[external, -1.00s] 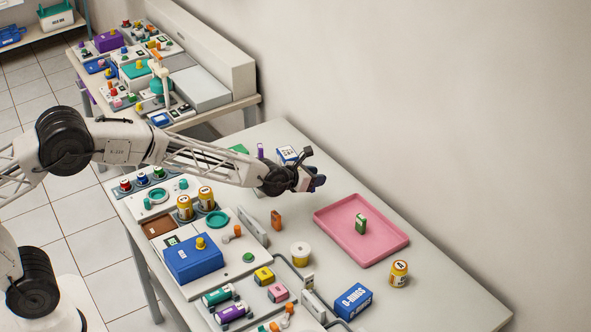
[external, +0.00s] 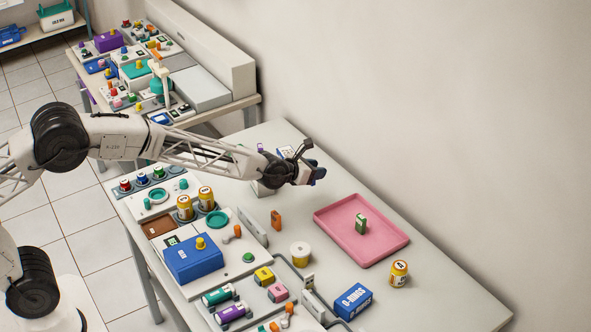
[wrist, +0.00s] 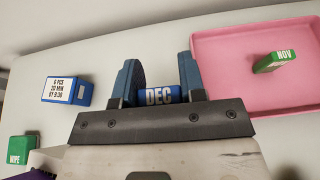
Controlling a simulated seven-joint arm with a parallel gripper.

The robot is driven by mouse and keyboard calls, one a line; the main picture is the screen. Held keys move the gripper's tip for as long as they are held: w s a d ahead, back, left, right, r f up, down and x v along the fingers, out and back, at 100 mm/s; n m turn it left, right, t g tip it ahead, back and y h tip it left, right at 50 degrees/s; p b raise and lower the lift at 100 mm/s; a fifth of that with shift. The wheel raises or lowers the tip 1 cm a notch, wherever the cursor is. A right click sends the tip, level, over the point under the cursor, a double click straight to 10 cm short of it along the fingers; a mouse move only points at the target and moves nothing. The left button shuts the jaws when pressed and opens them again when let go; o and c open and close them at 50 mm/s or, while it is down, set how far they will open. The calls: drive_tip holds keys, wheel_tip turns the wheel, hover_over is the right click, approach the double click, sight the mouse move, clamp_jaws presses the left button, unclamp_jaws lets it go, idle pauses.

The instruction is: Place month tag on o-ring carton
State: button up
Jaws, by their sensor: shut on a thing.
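My gripper (external: 314,173) is above the back part of the table, left of the pink tray. In the wrist view its two blue fingers (wrist: 160,80) are shut on a blue month tag (wrist: 160,95) lettered "DEC". The tag's lower part is hidden by the gripper body. The o-ring carton (external: 353,300), a blue box lettered "O-RINGS", stands near the table's front right, well away from my gripper. A green "NOV" tag (external: 361,223) stands in the pink tray and also shows in the wrist view (wrist: 273,62).
The pink tray (external: 330,236) lies between my gripper and the carton's side of the table. A blue box with printed text (wrist: 68,91) is left of my fingers.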

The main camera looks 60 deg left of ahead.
drive_tip(key=s+d+r+n+y, duration=0.1)
drive_tip(key=s+d, duration=0.4)
drive_tip(key=d, duration=0.6)
drive_tip(key=s+d+r+y, duration=0.1)
drive_tip(key=s+d, duration=0.3)
drive_tip(key=d, duration=0.6)
drive_tip(key=s+d+n+y, duration=0.1)
drive_tip(key=s+d, duration=0.2)
drive_tip(key=s, duration=0.3)
drive_tip(key=s+d+f+n+y, duration=0.1)
drive_tip(key=s+d, duration=0.3)
drive_tip(key=s, duration=0.2)
drive_tip(key=s+d+n+g+y, duration=0.1)
drive_tip(key=s+d, duration=0.2)
drive_tip(key=s, duration=0.4)
drive_tip(key=shift+d+f+n, duration=0.25)
drive_tip(key=shift+f+n, duration=0.05)
drive_tip(key=shift+f, duration=0.05)
drive_tip(key=w+d, duration=0.2)
drive_tip(key=w, duration=0.2)
drive_tip(key=w+d+f, duration=0.1)
drive_tip(key=w+d, duration=0.2)
drive_tip(key=w, duration=0.2)
drive_tip(key=w+d, duration=0.2)
drive_tip(key=w, duration=0.3)
drive_tip(key=shift+d+f, duration=0.25)
drive_tip(key=shift+d, duration=0.15)
